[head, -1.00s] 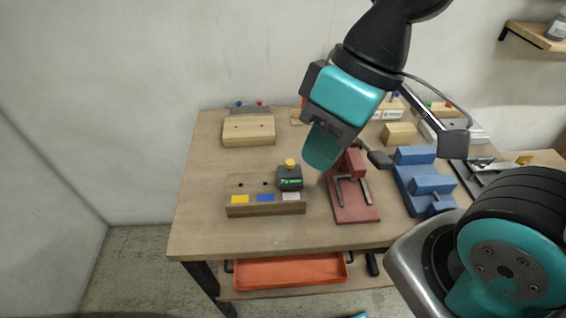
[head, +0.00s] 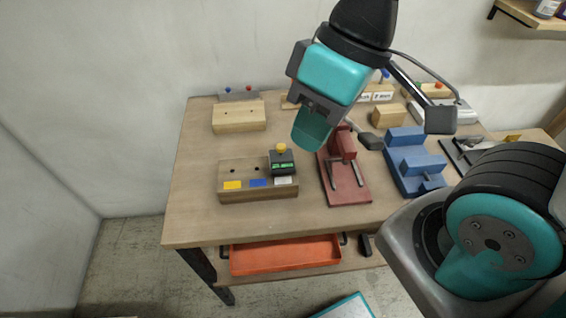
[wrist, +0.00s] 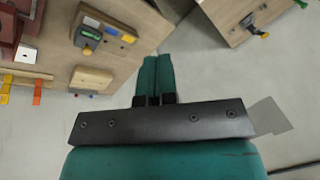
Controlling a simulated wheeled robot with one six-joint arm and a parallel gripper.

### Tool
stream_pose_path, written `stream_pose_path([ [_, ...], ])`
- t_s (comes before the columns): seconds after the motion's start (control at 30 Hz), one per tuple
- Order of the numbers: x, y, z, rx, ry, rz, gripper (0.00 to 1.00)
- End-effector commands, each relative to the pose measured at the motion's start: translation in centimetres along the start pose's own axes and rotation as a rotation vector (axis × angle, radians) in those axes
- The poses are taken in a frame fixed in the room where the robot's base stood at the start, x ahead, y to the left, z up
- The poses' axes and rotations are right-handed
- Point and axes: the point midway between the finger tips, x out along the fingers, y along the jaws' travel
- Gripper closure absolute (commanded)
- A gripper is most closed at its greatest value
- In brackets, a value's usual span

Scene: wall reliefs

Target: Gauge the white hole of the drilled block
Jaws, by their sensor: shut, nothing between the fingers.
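The drilled block (head: 230,193) is a wooden block on the bench, with yellow, blue and white labels (head: 283,180) along its front. Two dark holes show behind the yellow and blue labels. A dark gauge (head: 283,163) with a yellow knob and a lit green display stands upright on the block behind the white label, hiding any hole there. The display is too small to read. The block (wrist: 112,17) and gauge (wrist: 90,34) also show in the wrist view. My gripper (head: 311,135) is shut and empty, apart from the gauge; its teal fingers (wrist: 154,75) touch in the wrist view.
A plain wooden block (head: 239,118) with two holes lies behind. A red vise (head: 345,180) and a blue fixture (head: 412,165) stand to the right. An orange tray (head: 285,255) sits on the shelf below. The bench's front left is clear.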

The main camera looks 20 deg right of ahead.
Motion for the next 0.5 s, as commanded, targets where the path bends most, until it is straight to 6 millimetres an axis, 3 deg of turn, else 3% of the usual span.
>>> stream_pose_path([
  [0.03,0.0,0.0,0.0,0.0,0.0,0.0,0.95],
  [0.13,0.0,0.5,-0.5,0.045,-0.004,0.009,0.72],
  [0.23,0.1,2.4,-2.4,0.232,-0.022,0.05,0.52],
  [0.5,2.1,11.6,-9.3,1.093,-0.012,0.278,0.52],
])
